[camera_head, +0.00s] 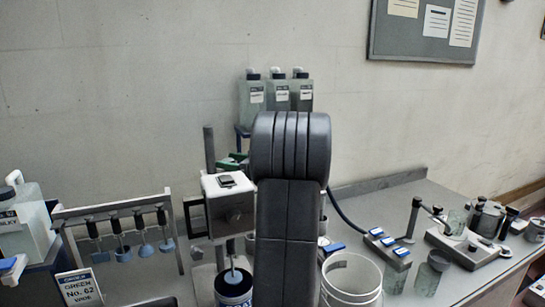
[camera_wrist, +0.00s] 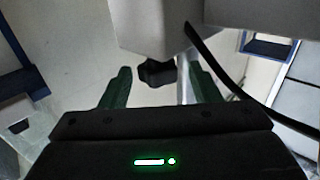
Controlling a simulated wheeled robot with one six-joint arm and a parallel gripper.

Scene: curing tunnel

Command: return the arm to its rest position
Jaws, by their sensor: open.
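My arm (camera_head: 288,200) stands upright in the middle of the head view, its dark links hiding part of the bench behind. My gripper (camera_wrist: 160,84) shows in the wrist view with its two green fingers spread apart and nothing between them. A white box-like body with a dark knob (camera_wrist: 156,72) is just beyond the fingers; I cannot tell how far. In the head view a bit of green, possibly a finger, shows just left of my arm, above a white box-shaped device (camera_head: 229,207).
Left of my arm are a rack (camera_head: 112,208) with hanging blue-tipped tools and a white jug (camera_head: 25,222). A dark can (camera_head: 233,288) and a white bucket (camera_head: 350,279) flank my arm. Three bottles (camera_head: 278,94) stand behind. Jars and a stand (camera_head: 470,245) occupy the right bench.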

